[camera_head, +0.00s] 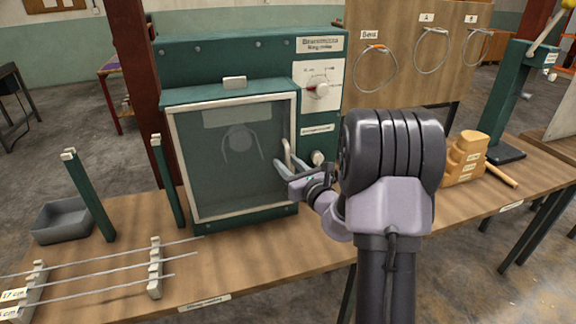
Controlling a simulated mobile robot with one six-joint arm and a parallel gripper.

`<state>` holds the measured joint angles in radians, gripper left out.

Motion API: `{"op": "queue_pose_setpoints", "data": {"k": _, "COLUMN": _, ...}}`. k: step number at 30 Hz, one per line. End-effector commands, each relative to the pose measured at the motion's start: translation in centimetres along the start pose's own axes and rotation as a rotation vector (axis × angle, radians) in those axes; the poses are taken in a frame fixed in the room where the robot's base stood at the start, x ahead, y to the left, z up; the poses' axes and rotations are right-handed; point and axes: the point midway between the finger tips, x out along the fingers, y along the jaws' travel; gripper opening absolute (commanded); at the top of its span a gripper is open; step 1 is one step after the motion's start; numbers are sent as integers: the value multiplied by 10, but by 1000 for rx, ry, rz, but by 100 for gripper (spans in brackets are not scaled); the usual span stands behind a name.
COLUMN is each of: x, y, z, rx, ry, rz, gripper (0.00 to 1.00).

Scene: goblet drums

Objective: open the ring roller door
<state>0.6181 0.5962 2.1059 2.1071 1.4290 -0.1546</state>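The ring roller (185,56) is a green cabinet on a wooden workbench. Its door (206,185) has a pale frame and a dark see-through pane, and it looks shut. A dim rounded shape shows behind the pane. A pale upright handle (287,149) sits on the right side of the door. My gripper (284,162) reaches in from the right at the handle's lower part. Its two fingers look spread apart, with the handle close to or between them. Whether they touch it cannot be told. My arm hides part of the cabinet's lower right side.
A green post (168,181) stands just left of the door. Metal rods on a rack (155,268) lie at front left, near a grey tray (62,219). Wooden blocks (464,159) stand at right.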

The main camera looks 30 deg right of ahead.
Motion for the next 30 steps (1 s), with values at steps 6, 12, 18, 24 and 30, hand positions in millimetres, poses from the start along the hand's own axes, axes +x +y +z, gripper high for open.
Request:
{"op": "queue_pose_setpoints", "data": {"k": 6, "x": 0, "y": 0, "z": 0, "rx": -1, "ry": 0, "rz": 0, "gripper": 11}}
{"op": "queue_pose_setpoints", "data": {"k": 12, "x": -1, "y": 0, "z": 0, "rx": -1, "ry": 0, "rz": 0, "gripper": 0}}
{"op": "queue_pose_setpoints", "data": {"k": 18, "x": -1, "y": 0, "z": 0, "rx": -1, "ry": 0, "rz": 0, "gripper": 0}}
{"op": "queue_pose_setpoints", "data": {"k": 24, "x": -1, "y": 0, "z": 0, "rx": -1, "ry": 0, "rz": 0, "gripper": 0}}
{"op": "queue_pose_setpoints", "data": {"k": 30, "x": -1, "y": 0, "z": 0, "rx": -1, "ry": 0, "rz": 0, "gripper": 0}}
